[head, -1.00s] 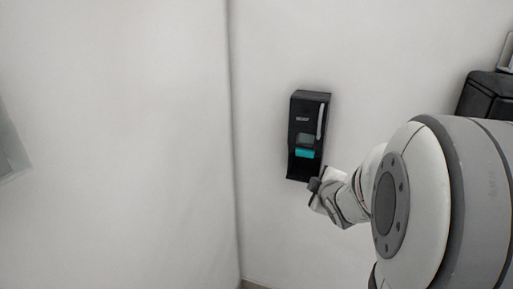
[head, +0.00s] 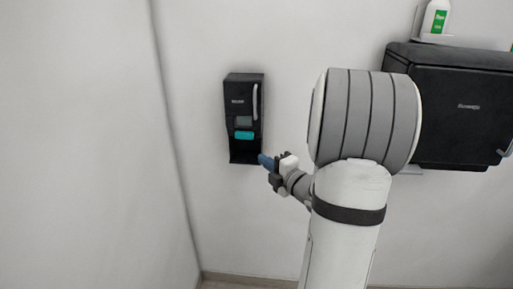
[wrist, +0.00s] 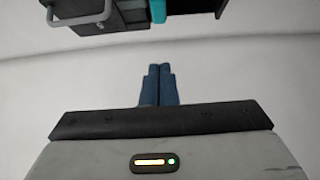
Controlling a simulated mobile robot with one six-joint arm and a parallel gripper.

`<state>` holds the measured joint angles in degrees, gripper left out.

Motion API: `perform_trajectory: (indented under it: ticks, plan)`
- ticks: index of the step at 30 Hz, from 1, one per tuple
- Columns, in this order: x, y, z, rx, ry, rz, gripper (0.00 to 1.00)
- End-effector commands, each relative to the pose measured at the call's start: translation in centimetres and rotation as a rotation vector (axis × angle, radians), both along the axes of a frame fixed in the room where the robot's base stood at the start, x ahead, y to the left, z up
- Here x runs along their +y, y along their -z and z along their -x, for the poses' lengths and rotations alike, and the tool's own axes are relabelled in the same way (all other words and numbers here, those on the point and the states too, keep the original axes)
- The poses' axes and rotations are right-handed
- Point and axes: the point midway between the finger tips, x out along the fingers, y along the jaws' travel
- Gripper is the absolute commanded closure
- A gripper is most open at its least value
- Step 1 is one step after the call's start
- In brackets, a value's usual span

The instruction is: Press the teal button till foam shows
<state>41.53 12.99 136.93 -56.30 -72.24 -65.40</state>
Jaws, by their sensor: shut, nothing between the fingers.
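The teal button (head: 244,135) sits on the front of a black soap dispenser (head: 258,108) fixed to the white wall. No foam shows in the head view. In the wrist view the dispenser (wrist: 118,22) is at the top edge, and part of the teal button (wrist: 183,6) shows, cut off by the frame. My gripper (head: 264,160) is just right of the dispenser's lower end in the head view. In the wrist view my gripper (wrist: 159,70) has its blue fingers together, empty, pointing toward the wall below the dispenser, apart from the button.
A large black wall dispenser (head: 455,110) hangs at the right, behind my arm. A white bottle with a green label (head: 437,18) stands above it. A wall corner runs down left of the soap dispenser. The wall between is bare.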

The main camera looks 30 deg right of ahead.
Motion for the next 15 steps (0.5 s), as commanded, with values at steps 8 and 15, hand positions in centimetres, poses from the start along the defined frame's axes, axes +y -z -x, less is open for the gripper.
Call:
perform_trajectory:
  ticks: [8, 15]
  plan:
    - [1.1, -0.3, -4.7, 0.002, -0.005, -0.002, 1.0]
    - [2.1, -0.2, -9.8, 0.002, -0.004, -0.002, 1.0]
